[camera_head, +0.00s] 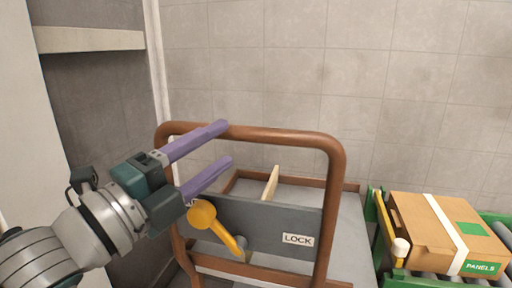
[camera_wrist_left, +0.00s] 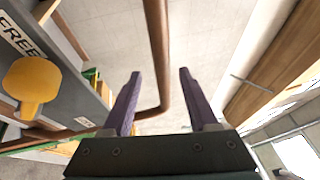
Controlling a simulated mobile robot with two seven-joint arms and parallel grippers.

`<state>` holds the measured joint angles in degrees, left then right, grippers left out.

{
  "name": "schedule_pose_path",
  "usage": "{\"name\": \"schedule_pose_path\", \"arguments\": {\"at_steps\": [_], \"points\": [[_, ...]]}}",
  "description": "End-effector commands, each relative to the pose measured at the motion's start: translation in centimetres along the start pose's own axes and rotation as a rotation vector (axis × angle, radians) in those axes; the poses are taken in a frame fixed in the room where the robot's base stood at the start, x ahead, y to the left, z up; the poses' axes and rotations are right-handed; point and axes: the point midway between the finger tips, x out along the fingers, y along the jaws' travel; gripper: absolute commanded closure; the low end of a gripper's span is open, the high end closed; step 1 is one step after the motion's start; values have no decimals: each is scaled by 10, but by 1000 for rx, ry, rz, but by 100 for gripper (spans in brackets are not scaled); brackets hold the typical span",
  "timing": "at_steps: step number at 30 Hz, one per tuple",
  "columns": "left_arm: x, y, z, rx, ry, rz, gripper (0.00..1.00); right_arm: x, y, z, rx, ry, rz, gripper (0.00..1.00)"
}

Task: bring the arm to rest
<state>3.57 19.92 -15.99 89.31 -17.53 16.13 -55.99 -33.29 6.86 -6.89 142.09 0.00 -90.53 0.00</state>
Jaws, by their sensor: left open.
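My left gripper (camera_head: 224,144) comes in from the left in the head view, with two purple fingers apart and nothing between them. Its fingers (camera_wrist_left: 158,72) also show spread in the left wrist view. It is by the upper left of a brown tubular frame (camera_head: 336,190) on a cart. Whether it touches the tube is unclear. Below the fingers is a yellow lever (camera_head: 222,230) on a grey panel (camera_head: 262,222) with a LOCK label (camera_head: 298,239). In the wrist view, the yellow lever (camera_wrist_left: 32,84) is at left near a FREE label (camera_wrist_left: 18,38). My right gripper is not in view.
A cardboard box (camera_head: 438,232) marked PANELS sits on a green roller conveyor (camera_head: 372,206) at right. A wooden divider (camera_head: 270,183) stands in the cart. A tiled wall (camera_head: 350,70) is behind; a shelf (camera_head: 90,39) is at upper left.

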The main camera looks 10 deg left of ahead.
Motion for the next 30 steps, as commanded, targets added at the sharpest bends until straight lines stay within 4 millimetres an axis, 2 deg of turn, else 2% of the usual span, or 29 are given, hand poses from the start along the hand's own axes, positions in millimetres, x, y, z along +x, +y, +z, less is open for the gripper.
{"name": "schedule_pose_path", "arguments": {"at_steps": [5, 14, 17, 20, 23, 26, 30], "points": [[-13, 0, 0, 0, 1, -1, 41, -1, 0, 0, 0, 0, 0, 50], [-14, -1, 0, -1, 0, -1, 41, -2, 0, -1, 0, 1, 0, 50], [-14, -8, 2, -39, -23, 24, 41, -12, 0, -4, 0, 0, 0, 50], [-16, -26, 8, -164, -104, 103, 41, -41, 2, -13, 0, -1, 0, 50], [-29, -48, 14, -384, -250, 236, 41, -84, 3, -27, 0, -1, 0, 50], [-56, -67, 15, -648, -438, 395, 41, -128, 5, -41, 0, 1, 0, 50], [-110, -94, 1, -977, -715, 605, 41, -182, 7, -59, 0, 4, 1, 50]]}}
